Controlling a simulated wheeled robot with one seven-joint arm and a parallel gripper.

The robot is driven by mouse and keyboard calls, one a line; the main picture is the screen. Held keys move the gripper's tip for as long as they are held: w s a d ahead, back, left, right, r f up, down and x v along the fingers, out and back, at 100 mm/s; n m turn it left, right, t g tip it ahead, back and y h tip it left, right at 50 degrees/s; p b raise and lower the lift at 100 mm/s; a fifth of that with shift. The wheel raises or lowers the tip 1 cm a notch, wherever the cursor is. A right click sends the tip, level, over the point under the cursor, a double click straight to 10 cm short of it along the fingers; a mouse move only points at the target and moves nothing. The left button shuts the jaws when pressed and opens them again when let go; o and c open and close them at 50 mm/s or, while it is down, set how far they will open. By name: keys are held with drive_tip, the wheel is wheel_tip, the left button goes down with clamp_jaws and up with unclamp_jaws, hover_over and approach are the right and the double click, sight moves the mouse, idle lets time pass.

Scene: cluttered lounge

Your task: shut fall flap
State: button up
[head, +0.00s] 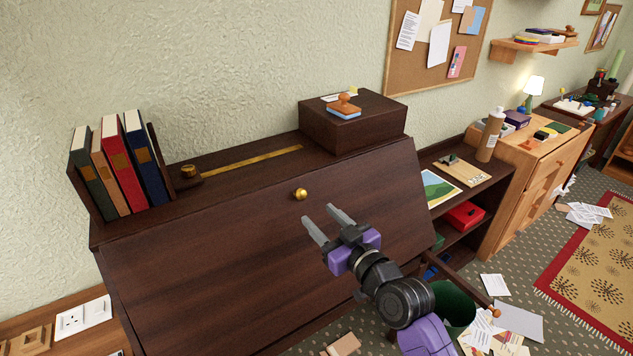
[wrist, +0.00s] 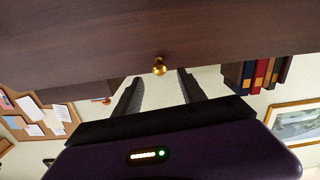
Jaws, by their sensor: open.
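The fall flap (head: 230,240) is the dark wood sloping front of the bureau. It is raised, leaning back against the carcass, with no clear gap visible along its top edge. A small brass knob (head: 300,194) sits near the top middle of the flap. My gripper (head: 318,217) is open and empty, in front of the flap and just below and right of the knob. In the wrist view the flap (wrist: 120,35) fills the upper part, and the knob (wrist: 159,66) appears between and beyond the open fingers (wrist: 158,82). Contact with the flap cannot be told.
A support bar (head: 462,280) with an orange knob sticks out at the bureau's right. Books (head: 115,170) and a dark box (head: 352,120) with a stamp stand on top. A low shelf (head: 480,170) is to the right. Papers and a dark green bin (head: 455,305) are on the floor.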

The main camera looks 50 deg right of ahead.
sight(304, 196)
drive_tip(key=shift+m, duration=0.5)
drive_tip(key=x, duration=0.2)
drive_tip(key=p+x, duration=0.1)
drive_tip(key=x, duration=0.2)
drive_tip(key=r+x, duration=0.1)
drive_tip(key=x, duration=0.1)
drive_tip(key=shift+w+d+p, duration=0.25)
drive_tip(key=shift+w+p, duration=0.05)
drive_tip(key=shift+w, duration=0.1)
clamp_jaws()
idle(0.7)
